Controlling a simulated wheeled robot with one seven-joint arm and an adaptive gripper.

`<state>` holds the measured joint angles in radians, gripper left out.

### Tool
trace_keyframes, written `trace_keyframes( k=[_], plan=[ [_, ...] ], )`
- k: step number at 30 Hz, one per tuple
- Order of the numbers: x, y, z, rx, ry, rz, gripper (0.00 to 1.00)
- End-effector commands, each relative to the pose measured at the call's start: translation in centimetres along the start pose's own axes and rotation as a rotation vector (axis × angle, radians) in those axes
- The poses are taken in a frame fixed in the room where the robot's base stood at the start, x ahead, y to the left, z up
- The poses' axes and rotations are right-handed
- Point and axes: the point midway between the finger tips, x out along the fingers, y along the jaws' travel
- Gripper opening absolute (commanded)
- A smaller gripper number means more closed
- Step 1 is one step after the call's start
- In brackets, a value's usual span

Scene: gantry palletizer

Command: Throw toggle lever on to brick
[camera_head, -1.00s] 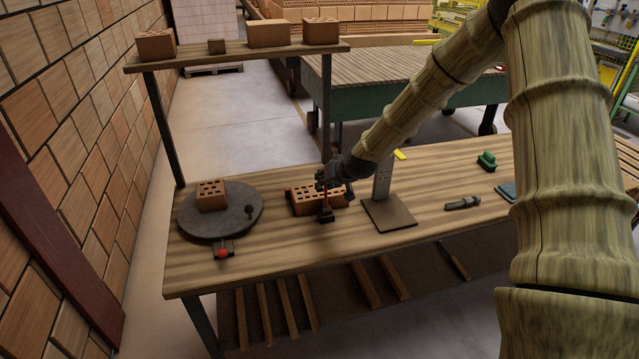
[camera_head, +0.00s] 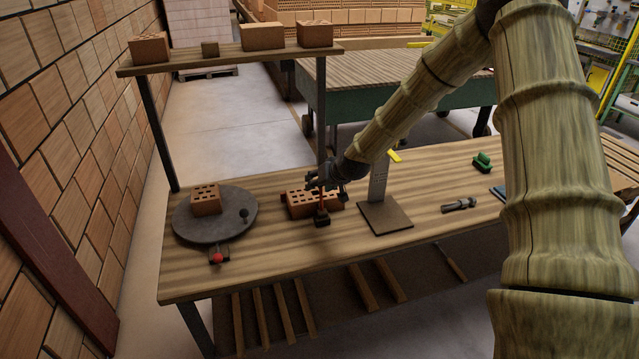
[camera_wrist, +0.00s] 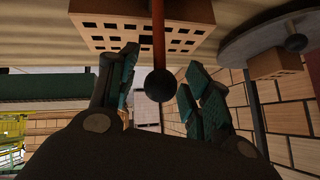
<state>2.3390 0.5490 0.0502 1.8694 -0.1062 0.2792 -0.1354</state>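The toggle lever is a thin red-orange rod (camera_head: 321,203) rising from a small dark base (camera_head: 321,219) on the table. In the wrist view its rod (camera_wrist: 158,38) ends in a black ball knob (camera_wrist: 159,85). My gripper (camera_wrist: 160,88) is open, with teal-padded fingers on either side of the knob; I see gaps on both sides. In the head view my gripper (camera_head: 328,184) is small and dark at the lever's top. A perforated orange brick (camera_head: 299,206) lies right behind the lever; it also shows in the wrist view (camera_wrist: 112,30).
A round grey turntable (camera_head: 190,232) to the left holds another perforated brick (camera_head: 206,199) and a black knob. A red-knobbed control (camera_head: 217,258) sits at its front. An upright plate on a dark base (camera_head: 385,218) stands close right. A shelf (camera_head: 230,60) with several blocks is behind.

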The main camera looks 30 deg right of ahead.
Motion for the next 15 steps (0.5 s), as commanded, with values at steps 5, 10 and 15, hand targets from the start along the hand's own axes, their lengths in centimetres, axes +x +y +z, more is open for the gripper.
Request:
trace_keyframes(
  k=[5, 10, 15],
  plan=[
    [-0.1, 0.1, 0.0, 0.001, 0.000, 0.000, 0.49],
    [-0.7, 0.0, 0.0, -0.001, -0.001, 0.000, 0.49],
    [-2.5, -0.1, -0.1, 0.000, 0.000, -0.001, 0.49]
  ],
)
